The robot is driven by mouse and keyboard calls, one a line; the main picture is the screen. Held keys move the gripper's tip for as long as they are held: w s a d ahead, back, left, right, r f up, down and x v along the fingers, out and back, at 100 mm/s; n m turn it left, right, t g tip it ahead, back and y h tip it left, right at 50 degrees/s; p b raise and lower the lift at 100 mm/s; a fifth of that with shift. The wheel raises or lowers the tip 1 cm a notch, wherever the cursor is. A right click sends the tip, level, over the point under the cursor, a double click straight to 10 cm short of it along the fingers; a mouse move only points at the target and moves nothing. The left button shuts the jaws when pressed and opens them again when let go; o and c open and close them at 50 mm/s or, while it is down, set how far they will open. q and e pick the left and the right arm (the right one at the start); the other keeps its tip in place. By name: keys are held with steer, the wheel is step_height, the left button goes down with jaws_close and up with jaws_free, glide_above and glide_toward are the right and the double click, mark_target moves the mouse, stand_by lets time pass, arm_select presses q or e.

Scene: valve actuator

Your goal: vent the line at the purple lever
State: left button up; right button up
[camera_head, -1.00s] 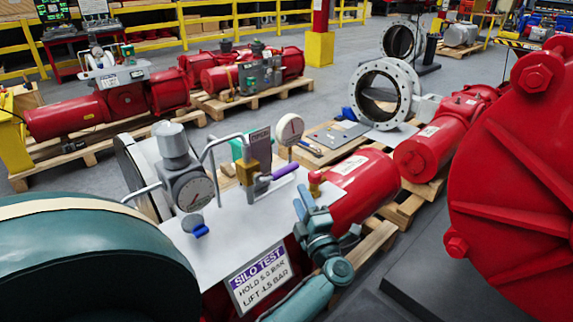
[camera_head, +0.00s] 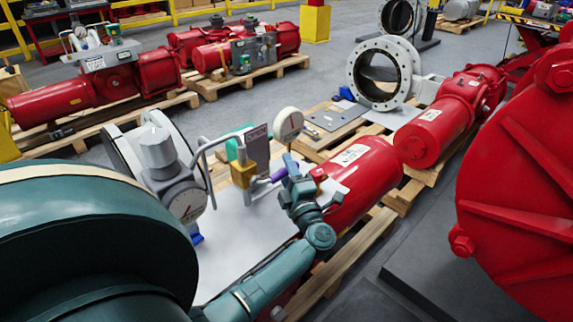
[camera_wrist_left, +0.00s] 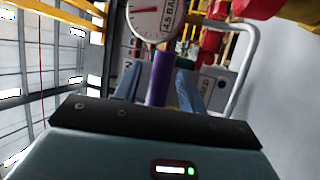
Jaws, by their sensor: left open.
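The purple lever (camera_head: 276,175) sticks out to the right of a brass valve block (camera_head: 243,171) on the white panel (camera_head: 235,235). My left gripper (camera_head: 291,166) is at the lever's free end. In the left wrist view the purple lever (camera_wrist_left: 160,78) stands between the two blue-grey fingers of my left gripper (camera_wrist_left: 159,75), with gaps to both sides, so the gripper is open and around it. A white round gauge (camera_head: 288,124) stands behind the lever; it shows large in the left wrist view (camera_wrist_left: 152,17). My right gripper is not in view.
A second gauge (camera_head: 186,203) with a grey body and a bent metal tube stand left of the lever. A red cylinder (camera_head: 362,180) lies right of the gripper on a wooden pallet. A large red flanged housing (camera_head: 520,190) fills the right side.

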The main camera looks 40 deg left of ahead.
arm_select(q)
steer(key=shift+c, duration=0.3)
jaws_close()
stand_by(0.4)
